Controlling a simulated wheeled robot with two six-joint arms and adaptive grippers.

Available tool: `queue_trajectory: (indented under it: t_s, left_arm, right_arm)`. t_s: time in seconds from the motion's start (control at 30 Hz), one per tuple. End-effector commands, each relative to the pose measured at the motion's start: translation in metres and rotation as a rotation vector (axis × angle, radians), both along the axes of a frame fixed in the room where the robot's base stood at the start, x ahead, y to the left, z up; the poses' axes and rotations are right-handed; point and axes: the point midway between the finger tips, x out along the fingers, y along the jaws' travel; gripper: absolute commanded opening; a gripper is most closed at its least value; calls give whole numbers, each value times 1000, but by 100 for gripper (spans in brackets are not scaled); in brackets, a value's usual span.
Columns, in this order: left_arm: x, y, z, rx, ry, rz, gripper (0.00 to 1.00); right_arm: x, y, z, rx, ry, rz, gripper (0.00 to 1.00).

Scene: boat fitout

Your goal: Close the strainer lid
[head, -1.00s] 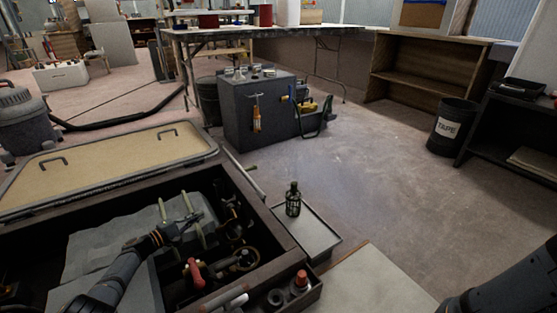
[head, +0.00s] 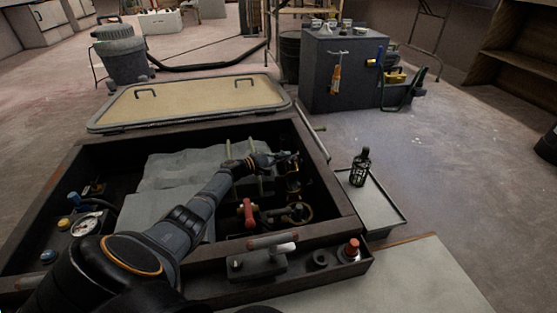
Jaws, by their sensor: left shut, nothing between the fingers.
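My left arm reaches from the lower left into the open dark bay, and my left gripper (head: 284,160) is shut and empty over its right side. Dark fittings lie just below and right of the fingers; the gripper partly hides them, and I cannot tell whether it touches them. A round fitting with a brass-coloured ring (head: 297,213) sits nearer the front, beside a red-handled valve (head: 249,212). I cannot clearly make out which part is the strainer lid or how it stands. My right gripper is out of view.
The bay's dark frame (head: 330,190) surrounds the fittings. A tan hatch panel (head: 190,98) with two handles lies behind it. The grey tray (head: 378,205) is at the right. A gauge (head: 86,225) sits at the left. Open floor lies beyond the tray.

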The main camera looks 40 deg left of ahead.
Motion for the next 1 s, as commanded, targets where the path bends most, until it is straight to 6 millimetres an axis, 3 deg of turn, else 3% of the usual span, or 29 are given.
queue_trajectory:
  t_s: [0.3, 0.77, 1.0]
  left_arm:
    - [-15, -17, 8, 0, -1, -2, 0]
    - [-16, -20, 10, -2, -1, -1, 0]
    - [-19, -33, 19, -3, -1, -2, 0]
  right_arm:
    - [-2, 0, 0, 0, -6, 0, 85]
    - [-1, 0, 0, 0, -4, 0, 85]
    - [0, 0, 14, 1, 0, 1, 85]
